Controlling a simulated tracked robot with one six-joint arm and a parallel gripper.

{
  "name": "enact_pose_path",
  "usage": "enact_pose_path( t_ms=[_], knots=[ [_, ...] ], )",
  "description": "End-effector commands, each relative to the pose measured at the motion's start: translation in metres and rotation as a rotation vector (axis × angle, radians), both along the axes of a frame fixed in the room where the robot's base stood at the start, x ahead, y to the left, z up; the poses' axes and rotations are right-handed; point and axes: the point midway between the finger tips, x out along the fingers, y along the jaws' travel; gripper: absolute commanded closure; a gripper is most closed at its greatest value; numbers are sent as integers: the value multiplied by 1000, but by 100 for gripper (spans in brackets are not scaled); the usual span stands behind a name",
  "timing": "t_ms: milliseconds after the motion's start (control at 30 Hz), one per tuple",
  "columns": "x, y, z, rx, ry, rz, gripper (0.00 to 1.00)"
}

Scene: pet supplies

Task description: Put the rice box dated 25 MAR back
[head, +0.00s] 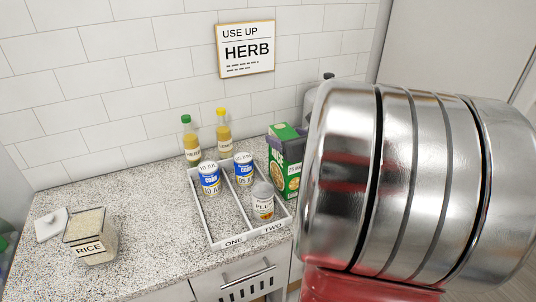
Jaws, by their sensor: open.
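A green carton (284,180) stands upright on the counter, right of the white tray, partly hidden by my arm. I cannot read a date on it or tell for sure that it is the rice box. A dark grey part that looks like my gripper (291,149) crosses the carton's upper part; it is open, mostly hidden by my arm, and contact is unclear. A clear container of grains labelled RICE (90,238) stands open at the left, with a white lid (51,224) behind it. No 25 MAR date is readable.
The white tray (207,222) has lanes marked ONE and TWO. Two bottles (191,141) (223,131) stand behind. A HERB sign (246,48) hangs above. Counter between container and tray is clear.

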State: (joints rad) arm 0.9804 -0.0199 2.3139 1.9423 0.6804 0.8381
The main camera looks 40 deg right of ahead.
Motion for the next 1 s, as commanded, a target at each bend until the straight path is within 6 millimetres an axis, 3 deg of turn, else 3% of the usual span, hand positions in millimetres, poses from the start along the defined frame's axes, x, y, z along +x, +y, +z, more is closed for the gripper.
enact_pose_path(
  t_ms=[533, 1000],
  knots=[
    [1, 0, 0, 0, 0, 0, 31],
    [1, 0, 0, 0, 0, 0, 64]
  ],
)
